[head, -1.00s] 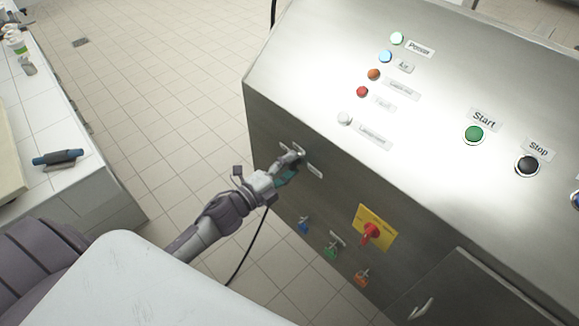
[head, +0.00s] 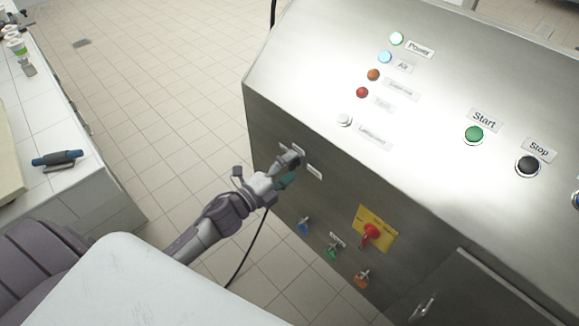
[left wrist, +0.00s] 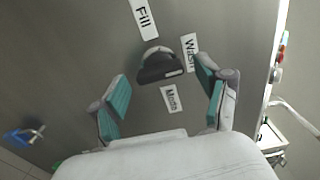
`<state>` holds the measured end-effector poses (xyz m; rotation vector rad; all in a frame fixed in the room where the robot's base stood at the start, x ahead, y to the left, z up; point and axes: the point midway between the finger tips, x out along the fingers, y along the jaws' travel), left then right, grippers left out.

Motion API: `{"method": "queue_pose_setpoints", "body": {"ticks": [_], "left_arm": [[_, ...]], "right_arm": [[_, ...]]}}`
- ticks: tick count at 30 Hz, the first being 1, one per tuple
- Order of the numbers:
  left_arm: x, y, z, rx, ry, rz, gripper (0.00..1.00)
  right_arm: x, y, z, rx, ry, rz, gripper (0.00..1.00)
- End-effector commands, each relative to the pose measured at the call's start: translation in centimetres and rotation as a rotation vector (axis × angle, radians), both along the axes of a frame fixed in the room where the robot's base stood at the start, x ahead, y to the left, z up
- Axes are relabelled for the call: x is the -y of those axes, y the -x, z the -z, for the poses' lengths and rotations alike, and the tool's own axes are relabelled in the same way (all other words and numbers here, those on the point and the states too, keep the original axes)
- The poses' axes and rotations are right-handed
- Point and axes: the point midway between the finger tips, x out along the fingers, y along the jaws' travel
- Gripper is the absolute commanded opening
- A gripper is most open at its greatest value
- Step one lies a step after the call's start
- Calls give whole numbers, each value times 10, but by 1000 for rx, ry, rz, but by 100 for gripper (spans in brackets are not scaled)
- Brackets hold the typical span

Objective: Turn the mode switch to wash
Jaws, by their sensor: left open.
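The mode switch (left wrist: 160,66) is a dark round knob with a raised grip bar on the steel front panel (head: 330,200). In the left wrist view, a "Fill" label (left wrist: 143,17) is above it, a "Wash" label (left wrist: 189,53) to its right and a "Mode" label (left wrist: 171,98) below. A small light mark shows toward the right part of the knob; its exact setting is hard to read. My left gripper (left wrist: 163,80) is open, its teal-padded fingers on either side of the knob and apparently not touching it. In the head view, the left gripper (head: 284,176) partly covers the switch area.
A yellow plate with a red rotary switch (head: 371,232) and blue, green and orange valve handles are lower on the panel. The sloped top carries lamps, a green Start button (head: 474,134) and a black Stop button (head: 527,166). A tiled counter (head: 90,185) stands left.

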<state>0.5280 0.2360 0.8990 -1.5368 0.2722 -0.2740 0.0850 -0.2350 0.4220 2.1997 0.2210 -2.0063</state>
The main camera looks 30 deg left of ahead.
Motion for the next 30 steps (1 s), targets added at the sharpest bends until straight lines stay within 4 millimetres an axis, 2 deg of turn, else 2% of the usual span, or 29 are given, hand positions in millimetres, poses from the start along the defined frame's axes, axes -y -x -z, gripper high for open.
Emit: {"method": "queue_pose_setpoints", "body": {"ticks": [8,21,25,30], "left_arm": [[-3,7,0,-1,2,-1,75],[-32,89,1,-3,1,-1,75],[-38,104,0,-2,0,-1,75],[-41,113,0,0,0,0,75]], "right_arm": [[2,0,0,-1,2,-1,40],[0,0,0,0,0,0,40],[0,0,0,0,0,0,40],[0,0,0,0,0,0,40]]}}
